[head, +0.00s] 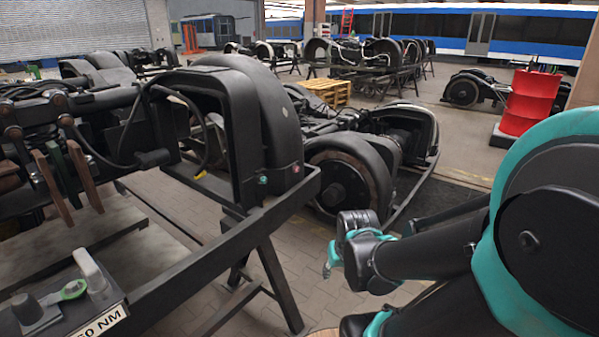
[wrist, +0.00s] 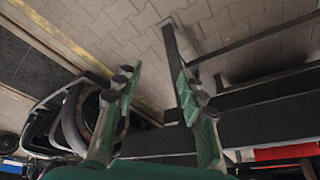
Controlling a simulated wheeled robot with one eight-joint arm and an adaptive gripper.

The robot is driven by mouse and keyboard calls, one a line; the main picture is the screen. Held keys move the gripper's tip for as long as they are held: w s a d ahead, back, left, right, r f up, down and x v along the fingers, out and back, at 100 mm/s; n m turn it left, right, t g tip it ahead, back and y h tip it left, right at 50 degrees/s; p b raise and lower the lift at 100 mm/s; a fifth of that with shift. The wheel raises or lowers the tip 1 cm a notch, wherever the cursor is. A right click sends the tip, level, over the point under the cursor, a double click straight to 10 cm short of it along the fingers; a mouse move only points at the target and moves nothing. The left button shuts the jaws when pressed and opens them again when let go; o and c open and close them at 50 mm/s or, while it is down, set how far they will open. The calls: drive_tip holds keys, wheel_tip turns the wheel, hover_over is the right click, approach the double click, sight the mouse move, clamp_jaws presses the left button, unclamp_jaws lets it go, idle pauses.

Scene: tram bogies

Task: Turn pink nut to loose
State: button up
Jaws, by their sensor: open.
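The pink nut (head: 296,168) is a small round spot in the head view. It sits low on the end face of the black arched cover (head: 265,115), just above the dark frame beam. A teal nut (head: 263,180) sits to its left on the same face. My gripper (head: 331,260) is in the head view, below and right of the pink nut and well apart from it, partly hidden by my wrist. In the wrist view my gripper (wrist: 158,80) shows two green fingers spread apart with nothing between them. I cannot make out the pink nut there.
A dark beam stand (head: 250,225) carries the bogie at left. A green ring tool (head: 73,290) and a "50 NM" label (head: 100,325) are at the lower left. Another bogie (head: 345,185) stands behind. A red barrel (head: 530,102) is at right. Paved floor is clear between.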

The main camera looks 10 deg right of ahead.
drive_tip(key=w+a+r+m+y, duration=0.1)
drive_tip(key=w+a+m+y, duration=0.15)
drive_tip(key=w, duration=0.25)
drive_tip(key=w+a+r+m+y, duration=0.1)
drive_tip(key=w+r+m, duration=0.1)
drive_tip(key=w+m, duration=0.3)
drive_tip(key=m+t+y, duration=0.9)
drive_tip(key=m, duration=0.8)
approach(299, 169)
drive_tip(key=x, duration=0.9)
drive_tip(key=shift+w+a, duration=0.1)
drive_tip(key=shift+a, duration=0.1)
drive_tip(key=shift+c, duration=0.6)
clamp_jaws()
